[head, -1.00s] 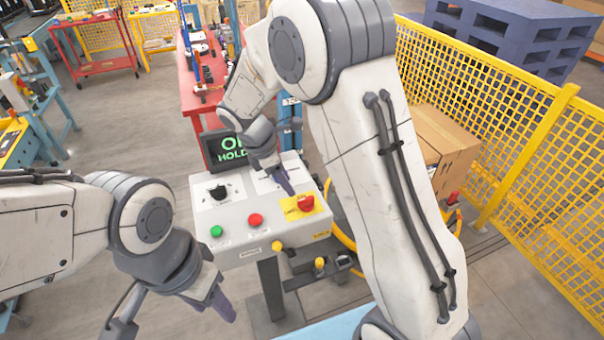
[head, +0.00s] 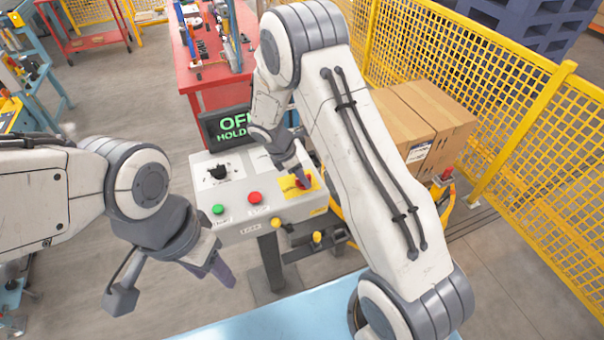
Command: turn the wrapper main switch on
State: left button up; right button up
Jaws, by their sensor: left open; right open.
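The wrapper's control panel (head: 237,231) stands tilted on a post in the middle of the head view. At its right side is a yellow plate (head: 288,191) with a red rotary switch (head: 304,182) on it. My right gripper (head: 302,176) points down right at the red switch and partly hides it; I cannot tell whether it touches. It is open. A black knob (head: 217,172) sits on a white plate at the panel's upper left. A dark display (head: 228,124) behind it shows green text, "OF…" and "HOLD", partly hidden. My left gripper (head: 222,272) is open and empty, below and left of the panel.
A green button (head: 218,209) and a red button (head: 255,197) sit along the panel's front. A yellow mesh fence (head: 510,105) and cardboard boxes (head: 425,120) stand to the right. A red table (head: 215,75) is behind. Floor left of the panel is clear.

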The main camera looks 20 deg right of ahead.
grip_shut()
jog(key=shift+m, duration=0.4)
jog(key=m+g, duration=0.1)
jog(key=m, duration=0.2)
jog(key=shift+w+m+g, duration=0.15)
jog(key=shift+m+g, duration=0.15)
jog(key=shift+g, duration=0.1)
jog(key=m, duration=0.2)
jog(key=m+g+y+b, duration=0.1)
jog(key=m, duration=0.1)
jog(key=shift+w+d+m, duration=0.1)
jog(key=shift+w+m, duration=0.05)
jog(key=shift+m, duration=0.15)
jog(key=m, duration=0.2)
jog(key=m+g+y+b, duration=0.1)
jog(key=m, duration=0.1)
jog(key=shift+d+y, duration=0.1)
jog(key=shift+y, duration=0.2)
jog(key=shift+w+d+r+m+g+y+b, duration=0.15)
jog(key=shift+m+y, duration=0.25)
jog(key=shift+m, duration=0.85)
jog(key=shift+s+a+f+m+g+y+b, duration=0.1)
jog(key=shift+m+g+y+b, duration=0.25)
jog(key=shift+m, duration=0.9)
